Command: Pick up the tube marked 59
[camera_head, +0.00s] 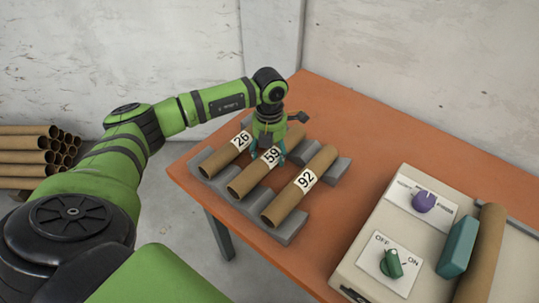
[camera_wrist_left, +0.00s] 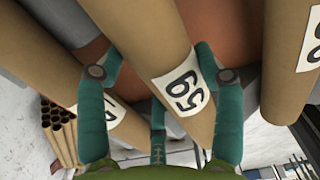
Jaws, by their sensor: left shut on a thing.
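The tube marked 59 (camera_head: 246,181) is brown cardboard with a white label. It lies in the middle of three tubes on grey rails. My left gripper (camera_head: 273,152) comes down over it from above, near its label. In the left wrist view the tube marked 59 (camera_wrist_left: 150,40) runs between the teal fingers of my left gripper (camera_wrist_left: 158,84), which are shut on it. The tube marked 26 (camera_head: 223,157) lies to its left and the tube marked 92 (camera_head: 287,202) to its right. My right gripper is not in view.
The grey rails (camera_head: 287,230) rest on an orange table (camera_head: 349,125). A beige control box (camera_head: 355,258) with a purple knob (camera_head: 424,201) and a green knob (camera_head: 391,263) stands at the right. A stack of tubes (camera_head: 30,157) is at the far left. A wall stands behind the table.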

